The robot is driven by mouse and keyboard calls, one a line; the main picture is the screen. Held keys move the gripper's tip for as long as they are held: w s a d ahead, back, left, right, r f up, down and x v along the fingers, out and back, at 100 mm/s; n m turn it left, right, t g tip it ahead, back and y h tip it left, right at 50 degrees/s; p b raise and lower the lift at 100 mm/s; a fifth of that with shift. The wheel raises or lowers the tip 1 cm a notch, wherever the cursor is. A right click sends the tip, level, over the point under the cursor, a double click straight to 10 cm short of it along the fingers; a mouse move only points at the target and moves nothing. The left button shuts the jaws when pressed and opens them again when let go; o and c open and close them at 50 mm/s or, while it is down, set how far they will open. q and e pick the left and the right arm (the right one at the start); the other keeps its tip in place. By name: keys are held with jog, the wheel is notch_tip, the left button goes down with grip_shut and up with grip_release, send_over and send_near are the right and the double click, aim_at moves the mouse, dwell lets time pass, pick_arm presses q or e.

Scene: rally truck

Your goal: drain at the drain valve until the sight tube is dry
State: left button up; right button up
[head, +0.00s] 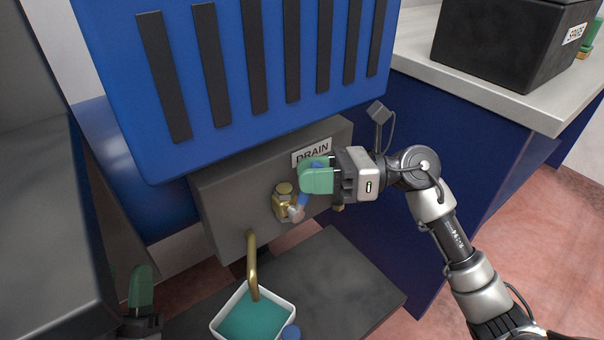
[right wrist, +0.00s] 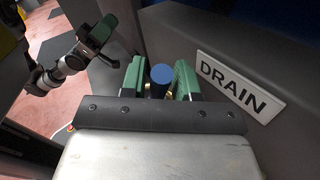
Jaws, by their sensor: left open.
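The brass drain valve (head: 284,203) is on the grey box under the DRAIN label (head: 312,152). Its blue-ended handle (head: 303,199) points toward my right gripper (head: 317,176). A curved brass spout (head: 251,265) runs down into a white-rimmed tray (head: 219,318) holding teal liquid. My left gripper (head: 128,283) is open and empty at the lower left, away from the valve. No sight tube can be made out.
The tray rests on a dark flat shelf (head: 350,275). A blue housing with black slats (head: 230,70) overhangs the valve. A worktop (head: 425,50) with a black SPARE-type box (head: 505,40) stands at right. A dark grey surface (head: 40,220) closes off the left.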

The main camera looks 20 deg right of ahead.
jog(key=shift+w+a, duration=0.15)
jog(key=shift+a, duration=0.65)
grip_shut()
